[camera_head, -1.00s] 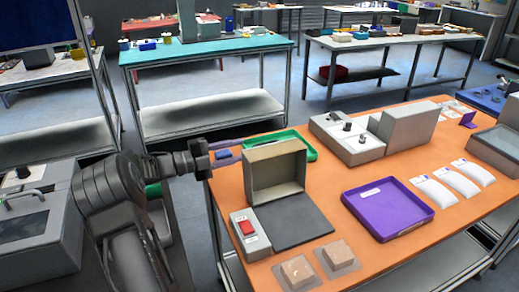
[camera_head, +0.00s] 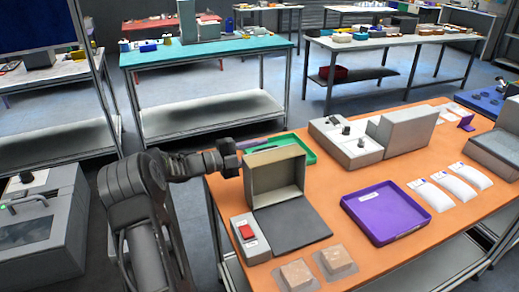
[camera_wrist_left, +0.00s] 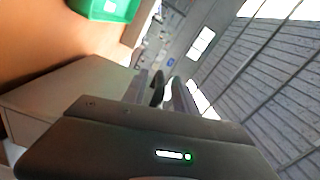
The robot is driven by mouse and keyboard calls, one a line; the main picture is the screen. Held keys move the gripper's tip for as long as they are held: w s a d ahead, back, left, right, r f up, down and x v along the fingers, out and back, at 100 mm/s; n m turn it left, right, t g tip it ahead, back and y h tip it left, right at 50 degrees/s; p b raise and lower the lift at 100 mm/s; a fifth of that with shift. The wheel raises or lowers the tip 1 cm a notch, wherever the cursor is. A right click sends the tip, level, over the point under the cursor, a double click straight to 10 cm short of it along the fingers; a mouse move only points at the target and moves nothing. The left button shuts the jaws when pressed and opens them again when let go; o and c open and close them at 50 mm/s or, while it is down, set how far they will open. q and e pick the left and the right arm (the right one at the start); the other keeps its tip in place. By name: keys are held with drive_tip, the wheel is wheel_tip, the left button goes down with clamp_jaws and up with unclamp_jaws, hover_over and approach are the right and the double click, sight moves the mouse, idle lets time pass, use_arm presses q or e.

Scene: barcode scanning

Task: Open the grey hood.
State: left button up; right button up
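The grey hood (camera_head: 276,174) stands upright on the near left of the orange table, its hollow inside facing the front. In front of it lies a dark flat plate (camera_head: 290,224), with a red button box (camera_head: 250,237) to the left. My left gripper (camera_head: 236,160) is just left of the hood's upper left side, partly overlapping its edge in the picture; I cannot tell if they touch. In the left wrist view the two dark fingers (camera_wrist_left: 168,90) stand slightly apart with nothing seen between them, beside a grey surface. My right gripper is not in view.
A green tray (camera_head: 300,150) lies behind the hood. A purple tray (camera_head: 386,212) is to the right, with two small tan packages (camera_head: 297,274) at the front edge. A grey machine (camera_head: 350,145) stands farther back. White pouches (camera_head: 448,188) lie at the right.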

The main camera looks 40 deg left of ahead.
use_arm(q)
clamp_jaws()
idle(0.3)
drive_tip(key=shift+r, duration=0.15)
idle(1.0)
